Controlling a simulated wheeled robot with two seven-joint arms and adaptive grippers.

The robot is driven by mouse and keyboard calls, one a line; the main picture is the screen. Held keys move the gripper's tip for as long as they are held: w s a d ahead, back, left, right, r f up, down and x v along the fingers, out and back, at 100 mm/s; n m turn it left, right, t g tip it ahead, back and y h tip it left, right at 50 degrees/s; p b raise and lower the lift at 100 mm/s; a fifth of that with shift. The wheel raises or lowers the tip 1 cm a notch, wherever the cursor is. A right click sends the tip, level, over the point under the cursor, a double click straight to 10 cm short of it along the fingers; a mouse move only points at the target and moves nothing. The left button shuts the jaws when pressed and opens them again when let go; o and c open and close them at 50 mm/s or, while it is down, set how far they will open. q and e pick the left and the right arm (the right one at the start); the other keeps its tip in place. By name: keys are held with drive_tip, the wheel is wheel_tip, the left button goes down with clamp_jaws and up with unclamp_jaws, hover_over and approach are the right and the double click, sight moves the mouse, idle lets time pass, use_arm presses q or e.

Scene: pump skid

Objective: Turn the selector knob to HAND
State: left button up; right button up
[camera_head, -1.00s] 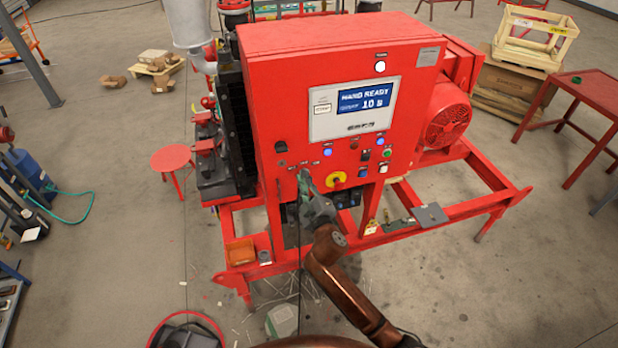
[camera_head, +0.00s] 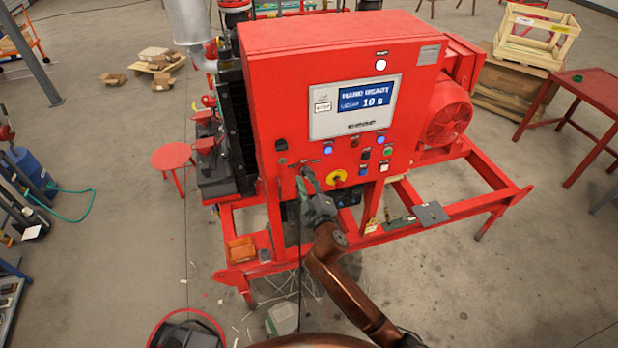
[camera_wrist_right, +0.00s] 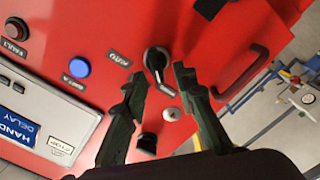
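The black selector knob (camera_wrist_right: 156,61) sits on the red cabinet front in the right wrist view, with its light pointer mark toward the lower right. A label reading AUTO lies to its left; a label below right of it is too blurred to read. My right gripper (camera_wrist_right: 160,77) is open, its two dark green fingers either side of the knob's near end, with no clear contact. In the head view my right gripper (camera_head: 308,174) is at the cabinet's lower left and hides most of the knob. My left gripper is not in view.
The cabinet display (camera_head: 363,100) reads HAND READY and 10 s. A yellow-ringed knob (camera_head: 337,177) and several buttons are close to the right of the gripper. A black handle (camera_wrist_right: 244,75) sticks out nearby. The red skid frame (camera_head: 470,208) extends below.

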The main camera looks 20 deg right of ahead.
drive_tip(key=s, duration=1.2)
drive_tip(key=shift+d, duration=0.25)
